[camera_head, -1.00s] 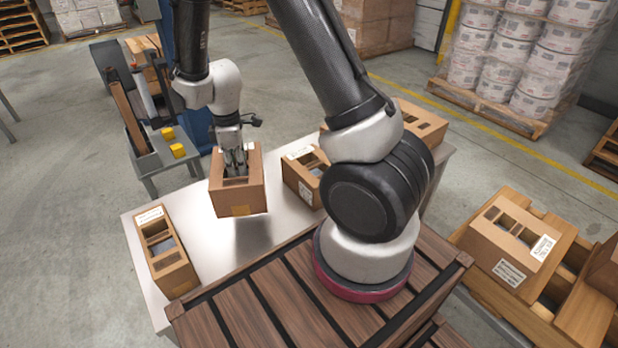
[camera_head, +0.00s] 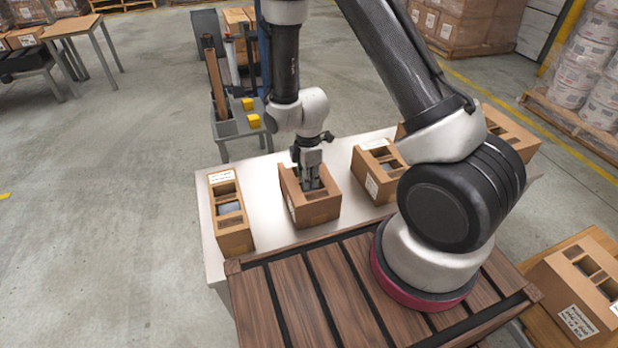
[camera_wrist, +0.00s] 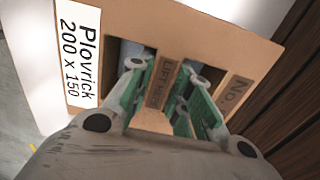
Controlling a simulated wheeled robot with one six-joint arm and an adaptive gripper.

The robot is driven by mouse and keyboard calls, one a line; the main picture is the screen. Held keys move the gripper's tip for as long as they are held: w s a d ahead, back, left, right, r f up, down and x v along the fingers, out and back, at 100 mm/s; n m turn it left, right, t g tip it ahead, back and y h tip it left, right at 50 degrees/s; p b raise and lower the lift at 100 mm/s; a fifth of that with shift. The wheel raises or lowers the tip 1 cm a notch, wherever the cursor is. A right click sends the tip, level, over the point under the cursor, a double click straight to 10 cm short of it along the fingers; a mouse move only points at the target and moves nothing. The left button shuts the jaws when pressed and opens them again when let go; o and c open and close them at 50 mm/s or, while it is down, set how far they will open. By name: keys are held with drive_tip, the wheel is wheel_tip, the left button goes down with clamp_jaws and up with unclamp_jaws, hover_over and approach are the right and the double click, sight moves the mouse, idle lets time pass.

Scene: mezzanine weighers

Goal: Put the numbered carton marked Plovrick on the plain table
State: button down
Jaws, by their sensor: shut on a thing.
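The carton marked Plovrick (camera_wrist: 215,30) is brown, with handle slots in its top. Its white label (camera_wrist: 82,60) reads "Plovrick 200 x 150" in the wrist view. My gripper (camera_wrist: 163,92) has its fingers in the slots and is shut on the "LIFT HERE" strip between them. In the head view my gripper (camera_head: 313,183) holds this carton (camera_head: 318,211) upright over a pale, smooth-topped table (camera_head: 268,222). I cannot tell whether its base touches the top.
One carton (camera_head: 233,237) stands left of the held one and another (camera_head: 372,178) to its right, with bare tabletop between. A brown slatted surface (camera_head: 300,290) lies in front. A small stand with yellow blocks (camera_head: 253,121) is behind.

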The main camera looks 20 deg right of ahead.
drive_tip(key=c, duration=1.3)
unclamp_jaws()
drive_tip(key=shift+f, duration=0.1)
drive_tip(key=s+d+r+m+t, duration=0.1)
drive_tip(key=d+r+m, duration=0.1)
drive_tip(key=r, duration=0.9)
drive_tip(key=s+d+r+m, duration=0.1)
drive_tip(key=d+r+m, duration=0.15)
drive_tip(key=r, duration=0.95)
drive_tip(key=s+d+r+m+t, duration=0.1)
drive_tip(key=s+d+r+m, duration=0.4)
drive_tip(key=s+r, duration=0.3)
drive_tip(key=s+d+r+m+t, duration=0.2)
drive_tip(key=s+d+r+m, duration=0.2)
drive_tip(key=s+r+m, duration=0.4)
drive_tip(key=shift+s+d+r, duration=0.2)
drive_tip(key=shift+s+d, duration=0.15)
drive_tip(key=shift+s, duration=0.2)
